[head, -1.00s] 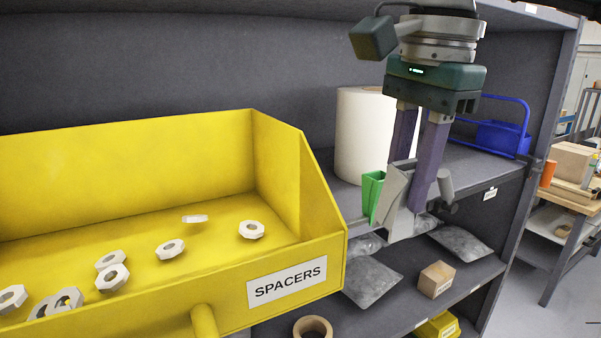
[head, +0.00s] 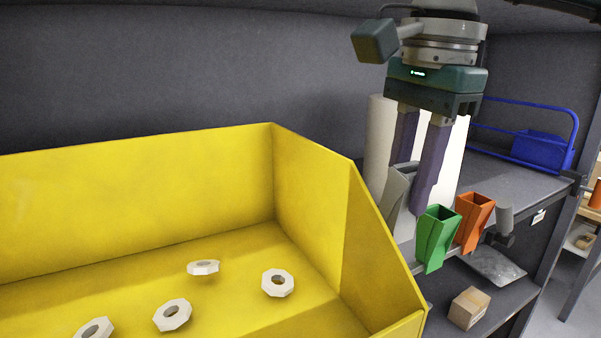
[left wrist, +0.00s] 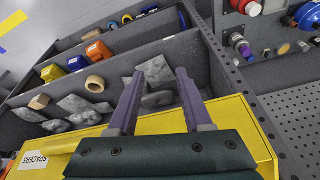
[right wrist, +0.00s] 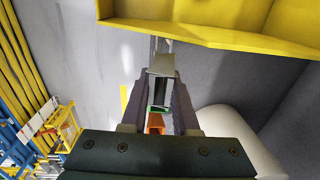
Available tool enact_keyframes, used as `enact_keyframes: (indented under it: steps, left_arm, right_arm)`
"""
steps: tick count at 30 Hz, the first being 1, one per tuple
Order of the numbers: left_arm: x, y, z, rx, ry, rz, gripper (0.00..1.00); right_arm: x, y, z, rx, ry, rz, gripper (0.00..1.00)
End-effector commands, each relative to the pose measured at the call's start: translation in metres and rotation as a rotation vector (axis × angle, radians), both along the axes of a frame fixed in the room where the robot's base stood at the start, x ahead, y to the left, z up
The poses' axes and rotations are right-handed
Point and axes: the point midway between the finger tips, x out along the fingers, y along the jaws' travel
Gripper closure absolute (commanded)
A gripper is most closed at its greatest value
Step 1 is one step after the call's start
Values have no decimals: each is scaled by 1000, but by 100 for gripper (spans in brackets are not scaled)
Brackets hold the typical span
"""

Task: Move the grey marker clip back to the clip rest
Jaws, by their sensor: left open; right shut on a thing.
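The grey marker clip (head: 397,195) is held between the fingers of my right gripper (head: 410,188), in front of the white roll. It also shows between the fingers in the right wrist view (right wrist: 162,66). A green clip (head: 435,240) and an orange clip (head: 472,225) stand at the shelf's front edge, just right of and below the grey clip. I cannot make out a separate clip rest. My left gripper (left wrist: 160,75) is open and empty in the left wrist view, above the yellow bin, and is outside the head view.
The yellow spacers bin (head: 310,190) with white nuts fills the left; its right wall is close to my right gripper. A white roll (head: 380,140) stands behind the gripper. A blue carrier (head: 540,150) is on the shelf. A box (head: 468,308) sits below.

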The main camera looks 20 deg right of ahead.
Motion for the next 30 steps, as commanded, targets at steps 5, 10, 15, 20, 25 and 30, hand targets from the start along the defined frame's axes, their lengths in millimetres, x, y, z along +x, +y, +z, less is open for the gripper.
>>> enact_keyframes:
  steps: [5, 10, 15, 20, 25, 30]
  left_arm:
    - [0, 1, -7, 3, 2, -2, 50]
    - [-1, 1, -20, 2, 2, -2, 50]
    - [-1, 1, -38, 2, 3, -1, 50]
    - [-1, 0, -55, 1, 2, -1, 50]
    - [-1, -1, -67, -5, 3, 3, 50]
    - [-1, -2, -75, -8, 2, 6, 50]
  right_arm:
    - [0, 0, -2, 1, -10, 1, 100]
    - [0, 0, -13, 0, -15, 0, 100]
    - [0, 0, -31, 0, -15, 0, 100]
    - [0, 0, -49, 0, -15, 0, 100]
    - [0, 0, -59, 1, -16, 0, 100]
    - [1, 0, -65, 1, -17, 0, 100]
